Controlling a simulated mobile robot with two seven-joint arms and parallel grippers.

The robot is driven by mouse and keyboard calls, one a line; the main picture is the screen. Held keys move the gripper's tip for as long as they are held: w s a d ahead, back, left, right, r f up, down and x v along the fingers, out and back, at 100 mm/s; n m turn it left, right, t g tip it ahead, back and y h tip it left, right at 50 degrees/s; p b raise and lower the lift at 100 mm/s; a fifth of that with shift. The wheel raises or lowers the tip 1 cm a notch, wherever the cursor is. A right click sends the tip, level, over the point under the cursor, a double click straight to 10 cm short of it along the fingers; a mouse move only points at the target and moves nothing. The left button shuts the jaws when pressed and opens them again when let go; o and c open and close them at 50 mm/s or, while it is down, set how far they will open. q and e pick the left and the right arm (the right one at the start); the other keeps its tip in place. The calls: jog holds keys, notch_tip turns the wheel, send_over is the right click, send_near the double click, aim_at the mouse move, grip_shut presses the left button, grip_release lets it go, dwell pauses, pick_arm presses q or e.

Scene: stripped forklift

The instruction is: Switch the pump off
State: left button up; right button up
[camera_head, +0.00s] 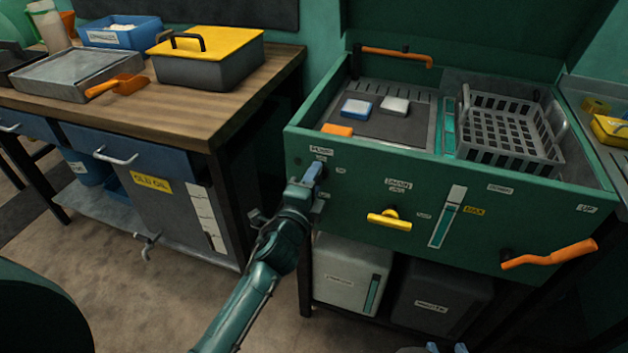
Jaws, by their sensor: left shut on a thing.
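The pump label (321,150) is on the upper left of the front panel of a green parts washer (350,205). My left gripper (312,174) is at the panel just below that label, shut on what appears to be the pump switch. The switch itself is hidden by the fingers, so I cannot tell its position. Small tags sit above and below the gripper, too small to read surely. At the bottom edge, only the tips of what looks like my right gripper (447,349) show, well away from the panel.
The panel also has a yellow valve handle (389,219), a gauge strip (446,217) and an orange crank (549,254). A grey basket (510,130) stands in the washer. A wooden bench (180,105) with a yellow-lidded box (208,65) is at left. Two containers stand under the washer.

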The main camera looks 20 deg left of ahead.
pick_arm(q)
jog(key=o, duration=1)
jog(key=s, duration=1.3)
jog(key=shift+a, duration=0.25)
jog(key=shift+s, duration=0.1)
